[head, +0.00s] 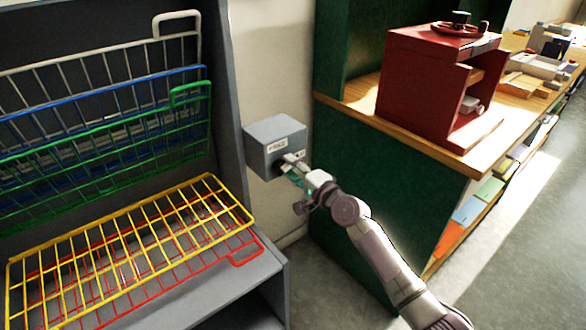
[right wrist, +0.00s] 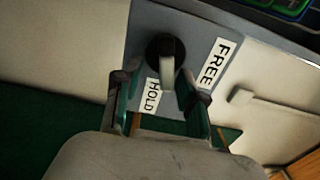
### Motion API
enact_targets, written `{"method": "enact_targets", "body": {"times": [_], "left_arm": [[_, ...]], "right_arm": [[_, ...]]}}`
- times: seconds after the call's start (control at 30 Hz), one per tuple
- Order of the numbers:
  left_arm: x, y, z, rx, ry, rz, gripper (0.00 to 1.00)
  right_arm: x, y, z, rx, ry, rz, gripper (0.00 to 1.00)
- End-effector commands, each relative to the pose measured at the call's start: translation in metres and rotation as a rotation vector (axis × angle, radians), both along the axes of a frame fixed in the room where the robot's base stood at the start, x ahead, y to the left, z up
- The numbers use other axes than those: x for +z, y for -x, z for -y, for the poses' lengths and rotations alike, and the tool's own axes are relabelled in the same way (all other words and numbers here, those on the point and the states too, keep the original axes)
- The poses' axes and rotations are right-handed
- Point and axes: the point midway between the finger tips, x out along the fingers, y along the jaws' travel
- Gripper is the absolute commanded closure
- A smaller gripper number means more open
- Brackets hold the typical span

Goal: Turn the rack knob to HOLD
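The rack knob (right wrist: 166,50) is a round black dial with a pale grey lever on a grey box (head: 262,142). In the right wrist view the lever points down, with its end near the HOLD label (right wrist: 152,96). The FREE label (right wrist: 214,62) is to its right. My right gripper (right wrist: 157,82) is open, with one finger on each side of the lever and a visible gap on the left. In the head view my right gripper (head: 291,168) is at the box's front and hides most of the knob. My left gripper is not in view.
The grey rack (head: 236,110) at left has raised white, blue and green wire shelves, and lowered yellow (head: 130,225) and red ones. A green cabinet (head: 365,180) with a wooden top stands right of the box, bearing a dark red cabinet (head: 415,85). Floor is clear at right.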

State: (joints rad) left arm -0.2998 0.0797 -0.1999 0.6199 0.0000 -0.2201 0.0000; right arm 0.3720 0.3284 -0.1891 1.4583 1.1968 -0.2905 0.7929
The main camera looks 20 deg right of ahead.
Motion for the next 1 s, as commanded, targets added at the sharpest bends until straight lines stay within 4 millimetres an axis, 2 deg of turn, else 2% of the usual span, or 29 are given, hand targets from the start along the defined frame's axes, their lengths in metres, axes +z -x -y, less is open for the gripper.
{"method": "enact_targets", "body": {"times": [0.17,0.27,0.7,0.83,1.0], "left_arm": [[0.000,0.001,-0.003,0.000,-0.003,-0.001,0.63],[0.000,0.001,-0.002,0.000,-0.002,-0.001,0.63],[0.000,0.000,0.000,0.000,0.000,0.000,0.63],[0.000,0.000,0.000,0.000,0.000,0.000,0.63],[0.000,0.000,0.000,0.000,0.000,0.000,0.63]], "right_arm": [[-0.001,0.002,0.003,-0.003,0.002,0.000,0.60],[-0.001,0.011,0.006,-0.003,0.002,0.000,0.60],[-0.001,0.093,0.033,0.001,0.003,-0.002,0.60],[-0.001,0.106,0.038,0.002,0.002,-0.001,0.60],[0.000,0.112,0.040,0.002,0.001,0.000,0.60]]}}
